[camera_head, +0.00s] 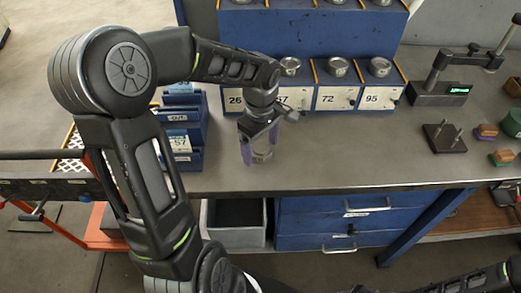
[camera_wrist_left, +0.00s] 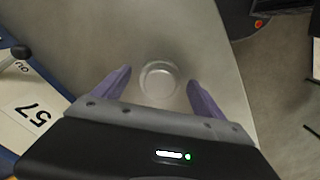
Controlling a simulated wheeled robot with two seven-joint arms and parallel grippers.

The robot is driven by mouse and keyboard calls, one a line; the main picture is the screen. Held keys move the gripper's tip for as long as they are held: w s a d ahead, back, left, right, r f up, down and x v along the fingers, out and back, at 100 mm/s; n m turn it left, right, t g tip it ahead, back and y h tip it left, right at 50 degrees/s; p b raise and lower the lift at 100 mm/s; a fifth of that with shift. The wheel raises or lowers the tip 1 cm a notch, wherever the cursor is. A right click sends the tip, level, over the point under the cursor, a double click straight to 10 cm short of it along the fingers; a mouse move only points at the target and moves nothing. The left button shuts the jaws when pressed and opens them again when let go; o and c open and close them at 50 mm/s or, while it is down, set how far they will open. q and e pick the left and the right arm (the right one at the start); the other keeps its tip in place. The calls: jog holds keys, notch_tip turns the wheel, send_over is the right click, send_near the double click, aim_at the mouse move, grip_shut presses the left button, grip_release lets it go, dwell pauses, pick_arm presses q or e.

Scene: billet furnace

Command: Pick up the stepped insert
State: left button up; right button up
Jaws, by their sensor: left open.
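The stepped insert (camera_wrist_left: 159,82) appears as a round, shiny metal piece on the grey bench top (camera_head: 335,172). In the left wrist view it lies between the two purple fingers, with a gap to each. My left gripper (camera_head: 260,146) is open and points down over the insert, close to the bench's front edge. In the head view the gripper mostly hides the insert. My right gripper does not show.
A blue rack (camera_head: 312,30) with round metal pieces above numbered labels stands behind the gripper. Blue bins (camera_head: 183,125) stand to its left. A black pegged plate (camera_head: 444,138) and a gauge stand (camera_head: 440,92) are at right. The bench between is clear.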

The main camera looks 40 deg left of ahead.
pick_arm(q)
jog(key=shift+c, duration=0.2)
grip_shut()
dwell(0.6)
